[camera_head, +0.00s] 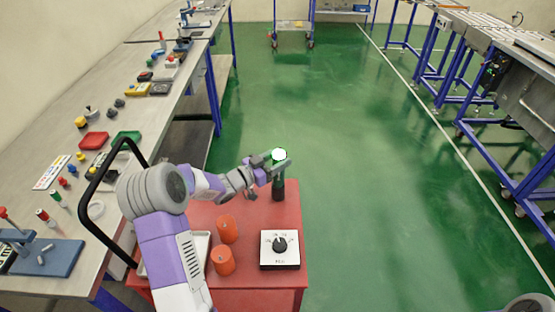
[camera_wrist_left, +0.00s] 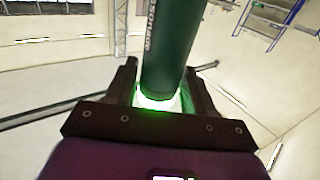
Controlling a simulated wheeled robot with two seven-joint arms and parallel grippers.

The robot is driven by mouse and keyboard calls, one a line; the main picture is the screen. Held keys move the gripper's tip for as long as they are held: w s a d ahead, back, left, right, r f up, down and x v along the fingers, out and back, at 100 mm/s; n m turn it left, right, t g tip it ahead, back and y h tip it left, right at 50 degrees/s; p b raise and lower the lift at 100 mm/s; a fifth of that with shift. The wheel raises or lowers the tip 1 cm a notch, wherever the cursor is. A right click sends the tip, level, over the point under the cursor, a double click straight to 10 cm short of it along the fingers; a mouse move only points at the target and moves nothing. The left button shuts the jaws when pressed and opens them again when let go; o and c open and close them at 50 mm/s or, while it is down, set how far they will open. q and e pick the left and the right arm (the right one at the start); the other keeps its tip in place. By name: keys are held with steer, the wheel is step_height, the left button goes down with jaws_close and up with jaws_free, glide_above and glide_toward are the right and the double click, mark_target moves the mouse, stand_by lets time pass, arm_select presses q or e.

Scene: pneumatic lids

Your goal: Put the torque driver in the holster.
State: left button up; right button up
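The torque driver (camera_wrist_left: 172,45) is a dark green cylinder with pale lettering and a glowing white-green end. In the left wrist view it stands between both fingers of my left gripper (camera_wrist_left: 160,85), which look closed against it. In the head view its bright lit end (camera_head: 279,154) points up, and my left gripper (camera_head: 274,163) is around its upper part, over the far edge of the red cart. A dark upright cylinder (camera_head: 278,190) shows directly below; I cannot tell how much is holster and how much is driver. My right gripper is not in view.
The red cart (camera_head: 255,212) also carries two orange cylinders (camera_head: 228,229), a white box with a black knob (camera_head: 280,262) and a pale tray, partly behind my arm. A long grey bench (camera_head: 75,125) with many small items runs along the left.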

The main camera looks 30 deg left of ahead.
arm_select(q)
steer(key=shift+o, duration=1.2)
steer(key=shift+r, duration=0.15)
steer(key=p+v, duration=0.1)
steer(key=v, duration=1.1)
